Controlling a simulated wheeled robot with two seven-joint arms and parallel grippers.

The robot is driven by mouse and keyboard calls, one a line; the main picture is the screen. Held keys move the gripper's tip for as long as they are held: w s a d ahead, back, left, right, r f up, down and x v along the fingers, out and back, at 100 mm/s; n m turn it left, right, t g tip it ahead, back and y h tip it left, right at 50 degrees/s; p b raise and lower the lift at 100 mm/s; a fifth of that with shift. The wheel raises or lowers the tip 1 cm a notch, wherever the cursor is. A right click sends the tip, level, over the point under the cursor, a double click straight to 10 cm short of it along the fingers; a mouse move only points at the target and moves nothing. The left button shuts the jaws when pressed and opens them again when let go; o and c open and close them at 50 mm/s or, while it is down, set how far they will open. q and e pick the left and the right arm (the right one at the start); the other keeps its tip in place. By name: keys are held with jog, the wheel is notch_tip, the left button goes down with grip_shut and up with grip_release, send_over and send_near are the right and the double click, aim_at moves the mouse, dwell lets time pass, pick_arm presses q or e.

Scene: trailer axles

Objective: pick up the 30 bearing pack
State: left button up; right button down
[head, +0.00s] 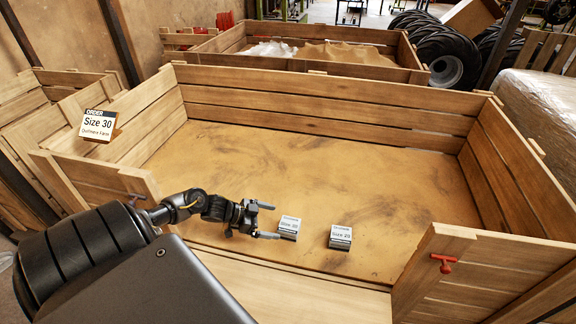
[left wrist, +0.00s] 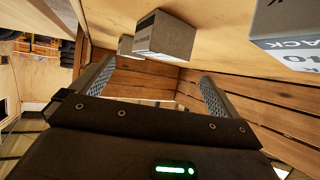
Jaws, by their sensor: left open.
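A small grey-and-white pack (head: 289,228) on the crate floor has a label that seems to read Size 30. A similar pack (head: 341,237) to its right seems to read Size 20. My left gripper (head: 267,221) is open and empty, just left of the first pack, fingers pointing towards it. In the left wrist view the open fingers (left wrist: 153,85) show with a box (left wrist: 165,38) ahead between them, a smaller one (left wrist: 125,45) behind it, and a large close box (left wrist: 285,32) at the top right. I cannot match these boxes surely. My right gripper is out of view.
A wooden crate (head: 320,92) with slatted walls surrounds the packs. An order card (head: 98,125) reading Size 30 stands on its left wall. Red-handled latches (head: 443,263) sit at the front opening. The crate floor (head: 300,165) behind the packs is clear.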

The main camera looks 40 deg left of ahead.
aim_at(287, 225)
pick_arm(q)
jog(key=shift+b+x, duration=0.35)
jog(key=shift+x, duration=0.55)
jog(key=shift+w+d+f, duration=0.25)
jog(key=shift+w, duration=0.15)
jog(key=b+x, duration=0.4)
jog(key=x, duration=0.1)
jog(key=shift+s+f, duration=0.2)
jog(key=shift+s, duration=0.05)
jog(key=shift+w+d, duration=0.1)
jog(key=shift+w, duration=0.05)
jog(key=shift+r, duration=0.1)
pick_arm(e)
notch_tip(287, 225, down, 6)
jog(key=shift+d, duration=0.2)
pick_arm(q)
jog(key=c, duration=1.1)
jog(key=shift+r, duration=0.1)
